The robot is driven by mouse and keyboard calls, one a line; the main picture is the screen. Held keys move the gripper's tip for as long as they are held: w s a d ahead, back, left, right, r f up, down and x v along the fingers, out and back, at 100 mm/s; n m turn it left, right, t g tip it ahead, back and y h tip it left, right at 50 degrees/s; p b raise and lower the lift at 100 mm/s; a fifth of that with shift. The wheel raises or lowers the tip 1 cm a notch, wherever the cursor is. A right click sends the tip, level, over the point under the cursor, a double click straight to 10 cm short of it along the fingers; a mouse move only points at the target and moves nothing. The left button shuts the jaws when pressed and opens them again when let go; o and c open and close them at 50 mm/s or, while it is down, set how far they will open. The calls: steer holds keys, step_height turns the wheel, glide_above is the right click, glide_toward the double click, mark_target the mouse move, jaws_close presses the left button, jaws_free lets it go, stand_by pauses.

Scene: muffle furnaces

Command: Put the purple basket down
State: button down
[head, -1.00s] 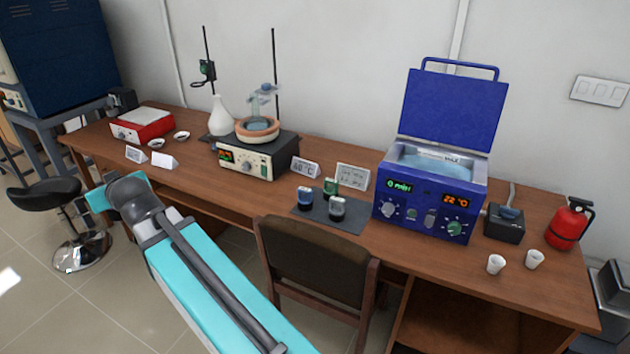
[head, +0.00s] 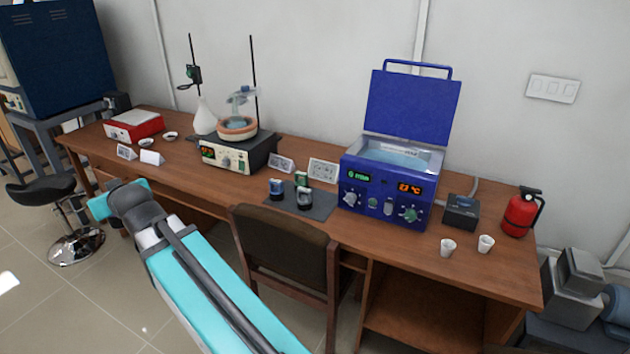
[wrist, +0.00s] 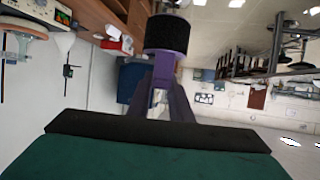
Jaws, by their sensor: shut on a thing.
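In the wrist view, my gripper (wrist: 168,72) reaches out from the dark bar and green part at the bottom of the picture. It is shut on the purple basket (wrist: 167,33), whose dark, rounded body shows at the top centre with purple around it. The basket is held up in the air, with no surface seen touching it. The exact grip is hard to make out at this size.
A long wooden bench (head: 350,230) carries an open blue water bath (head: 385,190), a hotplate (head: 238,152), a red device (head: 132,125), beakers on a dark mat (head: 318,208), white cups and a red extinguisher (head: 522,212). A chair (head: 285,255) and stool (head: 40,188) stand in front.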

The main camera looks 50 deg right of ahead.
steer(key=shift+s+a, duration=0.1)
steer(key=shift+s, duration=0.4)
steer(key=shift+d, duration=0.35)
